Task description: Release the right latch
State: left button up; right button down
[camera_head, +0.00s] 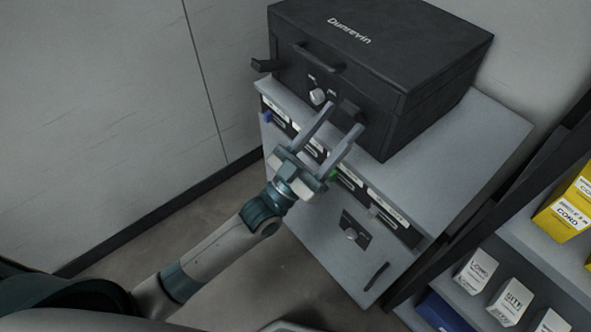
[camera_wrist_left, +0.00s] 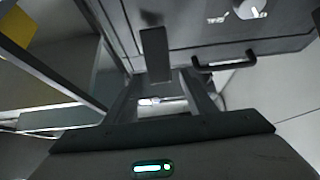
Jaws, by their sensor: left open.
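A black case (camera_head: 385,45) marked "Dunrevin" sits closed on a grey cabinet. Its front has a handle (camera_head: 318,57), a round knob (camera_head: 318,96) and a latch near each end. The left latch (camera_head: 264,66) sticks out from the front. The right latch (camera_head: 348,107) is a dark flap near the tips of my open left gripper (camera_head: 344,117). In the left wrist view, the right latch (camera_wrist_left: 155,52) stands just beyond and between the fingertips (camera_wrist_left: 160,78). I cannot tell whether the fingers touch it. My right gripper is out of view.
The cabinet top (camera_head: 485,125) is clear right of the case. A row of labelled slots (camera_head: 395,213) runs along its front below the case. A shelf with yellow boxes (camera_head: 570,212) and white boxes (camera_head: 511,301) stands at right. A wall is at left.

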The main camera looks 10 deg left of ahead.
pick_arm(q)
jog(key=b+v, duration=0.3)
jog(key=v, duration=1.3)
jog(key=shift+f, duration=0.15)
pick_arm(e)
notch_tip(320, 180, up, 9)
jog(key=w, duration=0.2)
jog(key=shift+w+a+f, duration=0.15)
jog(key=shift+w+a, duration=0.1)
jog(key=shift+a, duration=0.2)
